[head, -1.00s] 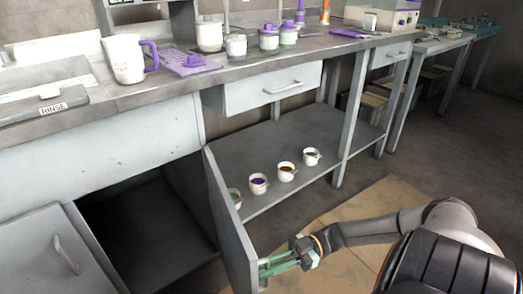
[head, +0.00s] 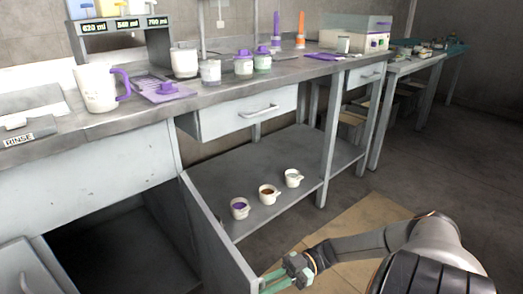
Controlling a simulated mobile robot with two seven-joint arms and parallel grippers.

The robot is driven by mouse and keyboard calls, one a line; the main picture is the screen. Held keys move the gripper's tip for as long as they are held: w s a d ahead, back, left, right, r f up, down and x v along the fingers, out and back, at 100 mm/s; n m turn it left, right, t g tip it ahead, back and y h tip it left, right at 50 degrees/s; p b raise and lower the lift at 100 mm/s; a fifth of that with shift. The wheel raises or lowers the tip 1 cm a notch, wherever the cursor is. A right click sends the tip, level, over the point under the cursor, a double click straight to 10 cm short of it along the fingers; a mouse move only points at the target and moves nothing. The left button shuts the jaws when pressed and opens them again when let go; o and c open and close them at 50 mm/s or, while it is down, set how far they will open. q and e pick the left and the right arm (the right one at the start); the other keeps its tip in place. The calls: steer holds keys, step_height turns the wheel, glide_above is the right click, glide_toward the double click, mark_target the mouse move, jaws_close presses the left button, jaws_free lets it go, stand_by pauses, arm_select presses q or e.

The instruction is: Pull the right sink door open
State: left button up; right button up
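The right sink door (head: 213,240) is a grey panel that stands swung out from the dark sink cabinet opening (head: 110,240). It angles toward the bottom middle of the head view, and its lower part is cut off. My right gripper (head: 275,281), with green fingers, is at the door's free end, on its right, outer side. The fingertips are close to or touching the door there. The door's handle is hidden, so I cannot tell whether the fingers are closed on it. My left gripper is not in view.
A low shelf (head: 262,162) right of the sink door holds small cups (head: 268,194). A drawer (head: 245,112) is above it. Floor with a tan mat (head: 350,225) lies to the right.

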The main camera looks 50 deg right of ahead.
steer(key=shift+o, duration=0.8)
steer(key=shift+d, duration=0.2)
steer(key=b+v, duration=0.1)
steer(key=v, duration=1.1)
steer(key=shift+s+d, duration=0.15)
